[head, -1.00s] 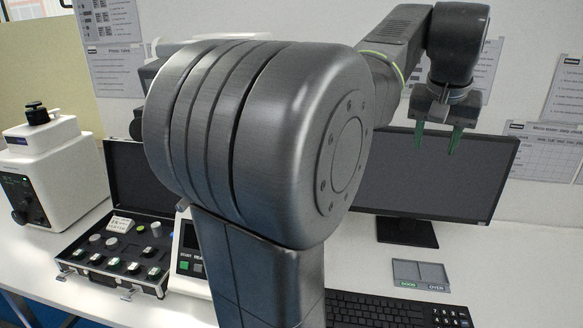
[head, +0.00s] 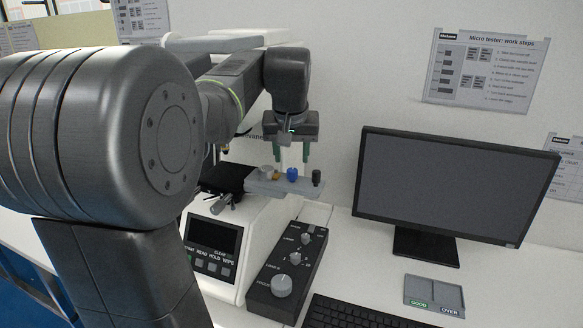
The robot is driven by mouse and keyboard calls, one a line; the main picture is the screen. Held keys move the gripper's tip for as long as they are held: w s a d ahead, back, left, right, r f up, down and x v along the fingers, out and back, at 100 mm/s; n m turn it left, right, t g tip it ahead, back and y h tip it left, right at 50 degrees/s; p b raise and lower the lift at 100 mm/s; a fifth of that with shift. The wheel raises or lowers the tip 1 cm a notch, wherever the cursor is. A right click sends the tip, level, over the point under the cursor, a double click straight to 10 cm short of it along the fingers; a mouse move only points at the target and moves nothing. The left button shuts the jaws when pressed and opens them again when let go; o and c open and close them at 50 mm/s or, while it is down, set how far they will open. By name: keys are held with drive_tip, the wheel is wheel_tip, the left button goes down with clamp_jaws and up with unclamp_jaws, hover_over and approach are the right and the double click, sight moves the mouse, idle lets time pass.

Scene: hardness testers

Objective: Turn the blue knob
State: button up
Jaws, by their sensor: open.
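In the head view, the small blue knob (head: 292,174) stands upright on a light grey ledge (head: 262,188) at the front of the white tester. My gripper (head: 292,156) points down with its two green fingers apart. It is open and empty. In the picture, the fingertips appear to either side of the blue knob and slightly above it. I cannot tell the depth between them, or whether a finger touches the knob.
A yellow-brown piece (head: 277,171) and a black knob (head: 316,178) flank the blue knob closely. A black control box (head: 285,275) stands in front, beside the tester's display (head: 214,240). A monitor (head: 455,190) stands to the right. My arm hides much of the left side.

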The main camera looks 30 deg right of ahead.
sight(292, 170)
drive_tip(key=x, duration=0.5)
drive_tip(key=shift+d+f, duration=0.1)
drive_tip(key=shift+f, duration=0.05)
drive_tip(key=c, duration=1)
